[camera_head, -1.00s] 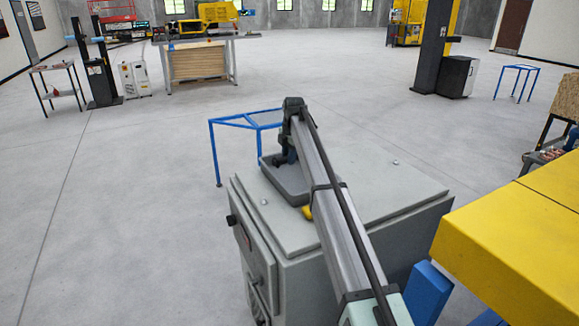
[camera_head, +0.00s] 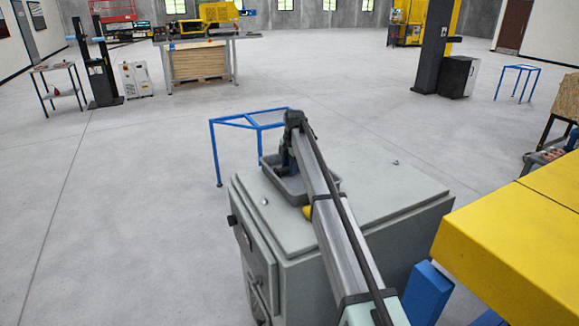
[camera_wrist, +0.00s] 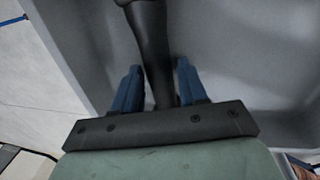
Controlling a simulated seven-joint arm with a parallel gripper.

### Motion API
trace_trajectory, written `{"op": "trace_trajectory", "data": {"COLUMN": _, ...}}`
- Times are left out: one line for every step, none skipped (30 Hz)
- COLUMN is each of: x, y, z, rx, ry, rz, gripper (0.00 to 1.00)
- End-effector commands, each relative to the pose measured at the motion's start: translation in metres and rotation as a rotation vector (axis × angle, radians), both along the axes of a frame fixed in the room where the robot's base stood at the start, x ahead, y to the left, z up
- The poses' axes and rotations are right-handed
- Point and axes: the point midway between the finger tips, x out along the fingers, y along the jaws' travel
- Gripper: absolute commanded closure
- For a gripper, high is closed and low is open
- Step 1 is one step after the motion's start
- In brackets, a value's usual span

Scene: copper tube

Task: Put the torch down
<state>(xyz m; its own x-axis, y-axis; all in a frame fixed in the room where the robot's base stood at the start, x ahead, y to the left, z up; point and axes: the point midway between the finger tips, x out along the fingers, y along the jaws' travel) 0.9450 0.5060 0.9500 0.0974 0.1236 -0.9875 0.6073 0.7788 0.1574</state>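The torch (camera_wrist: 158,55) shows in the wrist view as a black, slightly tilted shaft running from the top edge down between my blue fingers. My gripper (camera_wrist: 158,75) has one finger on each side of it, close to the shaft. Whether both fingers press on it I cannot tell. Behind it are the grey floor and walls of a tray (camera_wrist: 235,65). In the head view my gripper (camera_head: 288,165) points down at the grey tray (camera_head: 294,195) on the cabinet top, and the torch cannot be made out there.
The tray stands on a grey cabinet (camera_head: 375,190). A small yellow thing (camera_head: 307,212) lies beside the tray, partly behind my arm. A blue-framed stand (camera_head: 232,122) is behind the cabinet. A yellow block (camera_head: 520,235) stands close on the right. The floor to the left is clear.

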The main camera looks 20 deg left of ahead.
Motion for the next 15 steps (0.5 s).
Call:
{"op": "trace_trajectory", "data": {"x": 0.0, "y": 0.0, "z": 0.0001, "rx": 0.0, "ry": 0.0, "rz": 0.0, "gripper": 0.53}}
{"op": "trace_trajectory", "data": {"x": 0.0, "y": 0.0, "z": 0.0001, "rx": 0.0, "ry": 0.0, "rz": 0.0, "gripper": 0.5}}
{"op": "trace_trajectory", "data": {"x": 0.0, "y": 0.0, "z": 0.0002, "rx": 0.0, "ry": 0.0, "rz": 0.0, "gripper": 0.46}}
{"op": "trace_trajectory", "data": {"x": 0.0, "y": 0.0, "z": 0.0002, "rx": 0.0, "ry": 0.0, "rz": 0.0, "gripper": 0.45}}
{"op": "trace_trajectory", "data": {"x": 0.0, "y": 0.0, "z": 0.0002, "rx": 0.0, "ry": 0.0, "rz": 0.0, "gripper": 0.45}}
{"op": "trace_trajectory", "data": {"x": 0.0, "y": 0.0, "z": 0.0002, "rx": 0.0, "ry": 0.0, "rz": 0.0, "gripper": 0.45}}
{"op": "trace_trajectory", "data": {"x": 0.0, "y": 0.0, "z": 0.0002, "rx": 0.0, "ry": 0.0, "rz": 0.0, "gripper": 0.45}}
{"op": "trace_trajectory", "data": {"x": 0.0, "y": 0.0, "z": 0.0003, "rx": 0.0, "ry": 0.0, "rz": 0.0, "gripper": 0.45}}
{"op": "trace_trajectory", "data": {"x": 0.0, "y": 0.0, "z": 0.0003, "rx": 0.0, "ry": 0.0, "rz": 0.0, "gripper": 0.45}}
{"op": "trace_trajectory", "data": {"x": 0.0, "y": 0.0, "z": 0.0004, "rx": 0.0, "ry": 0.0, "rz": 0.0, "gripper": 0.45}}
{"op": "trace_trajectory", "data": {"x": 0.0, "y": 0.0, "z": 0.0008, "rx": 0.0, "ry": 0.0, "rz": 0.0, "gripper": 0.45}}
{"op": "trace_trajectory", "data": {"x": 0.0, "y": 0.0001, "z": 0.002, "rx": 0.0, "ry": 0.0, "rz": 0.0, "gripper": 0.45}}
{"op": "trace_trajectory", "data": {"x": 0.0002, "y": 0.0001, "z": 0.0035, "rx": 0.0, "ry": 0.0, "rz": 0.0, "gripper": 0.45}}
{"op": "trace_trajectory", "data": {"x": 0.0, "y": -0.0002, "z": 0.0054, "rx": 0.001, "ry": -0.001, "rz": 0.0, "gripper": 0.45}}
{"op": "trace_trajectory", "data": {"x": -0.0003, "y": -0.0005, "z": 0.0089, "rx": 0.001, "ry": -0.001, "rz": 0.0, "gripper": 0.45}}
